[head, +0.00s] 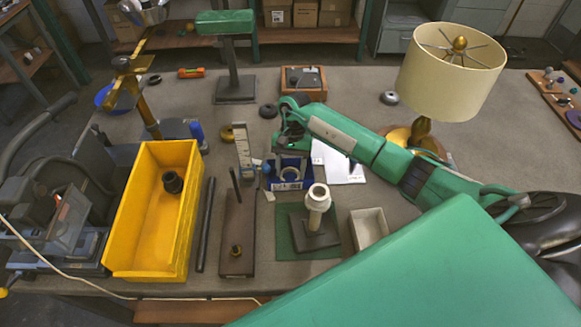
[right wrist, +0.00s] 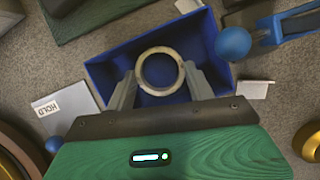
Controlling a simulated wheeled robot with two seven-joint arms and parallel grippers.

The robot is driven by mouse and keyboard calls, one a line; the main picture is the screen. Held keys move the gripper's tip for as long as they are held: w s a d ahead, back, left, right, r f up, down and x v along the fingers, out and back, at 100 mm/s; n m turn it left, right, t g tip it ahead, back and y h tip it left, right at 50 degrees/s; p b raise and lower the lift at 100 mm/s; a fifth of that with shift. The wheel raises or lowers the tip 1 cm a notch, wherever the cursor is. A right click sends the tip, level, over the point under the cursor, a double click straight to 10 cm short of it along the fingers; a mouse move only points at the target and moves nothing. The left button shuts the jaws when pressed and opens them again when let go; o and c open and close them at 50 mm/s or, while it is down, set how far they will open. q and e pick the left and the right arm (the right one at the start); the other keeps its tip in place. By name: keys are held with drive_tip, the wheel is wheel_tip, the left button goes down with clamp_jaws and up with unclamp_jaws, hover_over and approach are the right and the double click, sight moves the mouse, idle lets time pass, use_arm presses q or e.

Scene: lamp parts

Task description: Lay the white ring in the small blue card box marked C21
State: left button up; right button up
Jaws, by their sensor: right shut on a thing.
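My right gripper (head: 291,150) is over the small blue card box (head: 290,184) in the head view. The box has a pale label on its front, too small to read. In the right wrist view the gripper (right wrist: 161,73) is shut on the white ring (right wrist: 140,70), with one finger on either side. The ring lies flat to this camera and shows over the open blue box (right wrist: 102,76). The blue inside of the box shows through the ring. I cannot tell how far the ring is above its floor. My left gripper is not in view.
A stand with white collars (head: 317,193) is close in front of the box, beside a pale tray (head: 369,228). A yellow bin (head: 122,230) is to the left. A lamp with a cream shade (head: 450,75) is to the right. Blue-knobbed parts (right wrist: 233,43) flank the box.

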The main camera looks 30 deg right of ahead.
drive_tip(key=shift+f, duration=0.15)
drive_tip(key=o, duration=1.1)
drive_tip(key=shift+w+r, duration=0.1)
drive_tip(key=shift+r, duration=0.35)
drive_tip(key=v, duration=1.1)
drive_tip(key=shift+r+b, duration=0.25)
drive_tip(key=shift+b, duration=0.05)
drive_tip(key=shift+d, duration=0.1)
